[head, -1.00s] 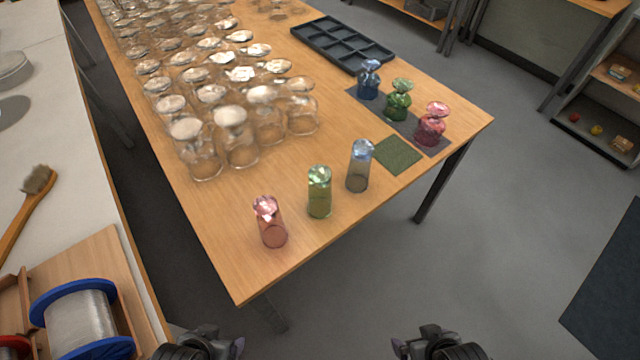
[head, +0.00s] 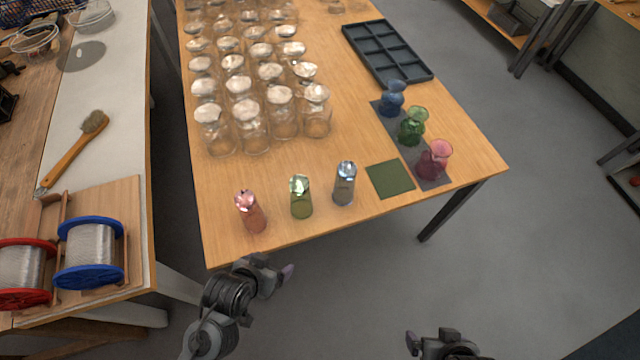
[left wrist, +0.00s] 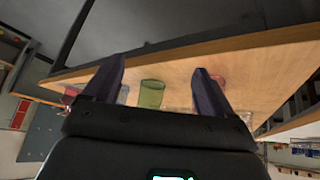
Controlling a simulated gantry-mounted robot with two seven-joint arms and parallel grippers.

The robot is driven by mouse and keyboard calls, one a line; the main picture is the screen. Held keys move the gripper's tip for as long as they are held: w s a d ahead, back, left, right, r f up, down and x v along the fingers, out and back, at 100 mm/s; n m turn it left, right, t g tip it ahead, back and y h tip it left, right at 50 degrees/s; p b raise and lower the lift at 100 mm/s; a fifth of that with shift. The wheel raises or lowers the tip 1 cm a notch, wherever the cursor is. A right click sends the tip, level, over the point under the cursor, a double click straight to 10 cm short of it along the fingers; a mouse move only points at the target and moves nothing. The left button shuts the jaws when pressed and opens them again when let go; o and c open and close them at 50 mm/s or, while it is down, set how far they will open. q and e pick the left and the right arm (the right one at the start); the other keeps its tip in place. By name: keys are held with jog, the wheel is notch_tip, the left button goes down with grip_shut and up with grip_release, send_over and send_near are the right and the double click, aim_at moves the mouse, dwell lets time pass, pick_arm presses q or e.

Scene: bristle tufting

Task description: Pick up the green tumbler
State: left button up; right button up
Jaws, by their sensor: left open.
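The green tumbler (head: 301,197) stands upright on the wooden table near its front edge, between a pink tumbler (head: 251,212) on its left and a blue tumbler (head: 344,184) on its right. In the left wrist view the green tumbler (left wrist: 151,94) shows beyond and between my two fingers, apart from both. My left gripper (head: 282,272) is open and empty, just off the front edge of the table, in front of the tumblers. My right gripper (head: 428,338) is at the bottom of the head view, away from the table; its fingers are not clear.
Several clear glasses (head: 252,128) stand in rows behind the tumblers. A green mat (head: 390,179) and small blue, green and pink vases (head: 434,160) are at the right. A dark compartment tray (head: 388,50) lies at the back. A bench with spools (head: 90,252) stands at the left.

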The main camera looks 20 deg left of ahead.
pick_arm(q)
jog(key=w+d+r+n+t+p, duration=0.1)
jog(key=w+r+t+p, duration=0.2)
jog(key=w+r+p, duration=0.2)
jog(key=n+t+y+p, duration=0.2)
jog(key=t+y+p, duration=0.15)
jog(key=p, duration=0.25)
send_near(298, 190)
jog(key=w, duration=0.2)
jog(key=shift+t, duration=0.25)
jog(key=x, duration=0.5)
jog(key=shift+s+a+f, duration=0.15)
jog(key=shift+a+f, duration=0.05)
jog(key=shift+f, duration=0.1)
jog(key=shift+w+a+f, duration=0.1)
jog(key=shift+w+f, duration=0.35)
jog(key=shift+w, duration=0.15)
jog(key=shift+x, duration=2)
jog(key=shift+s+f, duration=0.15)
jog(key=shift+f, duration=0.05)
jog(key=c, duration=1.1)
jog(key=shift+c, duration=1)
jog(key=shift+r, duration=0.15)
